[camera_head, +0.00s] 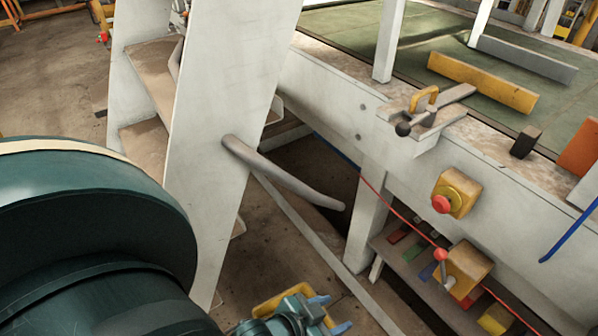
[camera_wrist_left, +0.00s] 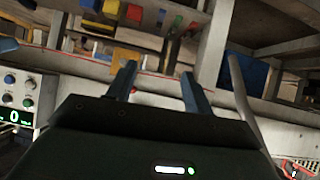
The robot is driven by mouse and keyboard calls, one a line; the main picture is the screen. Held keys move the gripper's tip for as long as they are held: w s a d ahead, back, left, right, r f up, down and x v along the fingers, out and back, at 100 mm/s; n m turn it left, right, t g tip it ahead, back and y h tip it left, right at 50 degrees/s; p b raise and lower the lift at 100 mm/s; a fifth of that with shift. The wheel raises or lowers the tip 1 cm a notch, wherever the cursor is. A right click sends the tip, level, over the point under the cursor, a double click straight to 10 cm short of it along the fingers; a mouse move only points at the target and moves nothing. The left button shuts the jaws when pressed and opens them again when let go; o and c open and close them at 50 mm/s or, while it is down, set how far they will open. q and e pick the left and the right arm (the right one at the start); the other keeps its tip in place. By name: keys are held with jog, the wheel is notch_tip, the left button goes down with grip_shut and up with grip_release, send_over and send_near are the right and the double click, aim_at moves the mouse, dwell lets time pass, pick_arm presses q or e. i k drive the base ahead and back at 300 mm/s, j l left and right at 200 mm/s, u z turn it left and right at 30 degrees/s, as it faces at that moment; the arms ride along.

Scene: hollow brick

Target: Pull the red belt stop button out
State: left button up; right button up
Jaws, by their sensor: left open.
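The red belt stop button (camera_head: 441,203) is a round red knob on the front of a small yellow box (camera_head: 461,192), fixed to the white side beam of the belt frame. My left gripper (camera_head: 330,314) is low at the bottom of the head view, left of and well apart from the button. Its blue fingers are spread with nothing between them; they also show in the left wrist view (camera_wrist_left: 158,70). I cannot surely pick out the button in the wrist view. My right gripper is not in view.
Below the button is another yellowish box (camera_head: 467,267) with a red ball and a red cord (camera_head: 388,202). A white ladder-like stair (camera_head: 215,130) with a grey handrail (camera_head: 290,178) stands left of the beam. A toggle clamp (camera_head: 425,108) sits on the beam's top.

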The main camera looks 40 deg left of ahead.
aim_at(440, 204)
jog(key=k+l, duration=0.6)
jog(key=l, duration=0.15)
jog(key=k+l, duration=0.65)
